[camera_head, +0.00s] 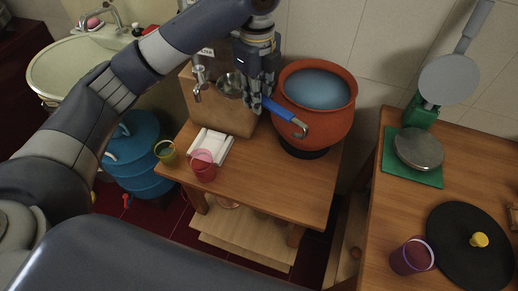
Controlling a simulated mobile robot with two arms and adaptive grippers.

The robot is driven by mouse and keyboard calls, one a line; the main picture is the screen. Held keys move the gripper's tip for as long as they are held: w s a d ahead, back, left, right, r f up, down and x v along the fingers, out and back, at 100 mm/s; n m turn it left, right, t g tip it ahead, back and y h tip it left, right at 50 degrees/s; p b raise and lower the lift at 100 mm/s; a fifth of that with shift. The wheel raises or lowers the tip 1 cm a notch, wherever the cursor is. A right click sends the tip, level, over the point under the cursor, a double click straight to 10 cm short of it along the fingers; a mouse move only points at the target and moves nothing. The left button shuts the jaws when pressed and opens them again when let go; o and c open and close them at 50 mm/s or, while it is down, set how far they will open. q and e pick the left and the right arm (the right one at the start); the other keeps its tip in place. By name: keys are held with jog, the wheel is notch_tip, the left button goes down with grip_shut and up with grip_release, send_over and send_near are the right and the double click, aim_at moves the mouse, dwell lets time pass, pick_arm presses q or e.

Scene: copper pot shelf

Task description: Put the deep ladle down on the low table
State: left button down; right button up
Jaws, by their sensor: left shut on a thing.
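My left gripper (262,98) comes down from the top centre and is shut on the deep ladle. The ladle's blue handle (278,109) sticks out to the right of the fingers and ends in a metal hook. A round silver part to the left of the fingers looks like its bowl (229,85); the fingers hide the middle. The ladle is above the low wooden table (270,170), between a wooden dispenser box and an orange pot; its exact height is hard to tell. My right gripper is out of view.
The wooden box with a tap (222,108) and the orange pot (322,118) stand at the table's back. The front middle and right are clear. A higher counter (390,215) is right.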

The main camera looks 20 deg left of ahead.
pick_arm(q)
notch_tip(320, 180, down, 20)
jog(key=shift+s+r, duration=0.1)
jog(key=shift+f, duration=2.2)
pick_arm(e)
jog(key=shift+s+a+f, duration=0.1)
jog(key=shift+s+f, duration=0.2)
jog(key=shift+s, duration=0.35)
pick_arm(q)
jog(key=shift+f, duration=0.1)
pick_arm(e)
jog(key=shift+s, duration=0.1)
pick_arm(q)
jog(key=c, duration=1.5)
grip_release()
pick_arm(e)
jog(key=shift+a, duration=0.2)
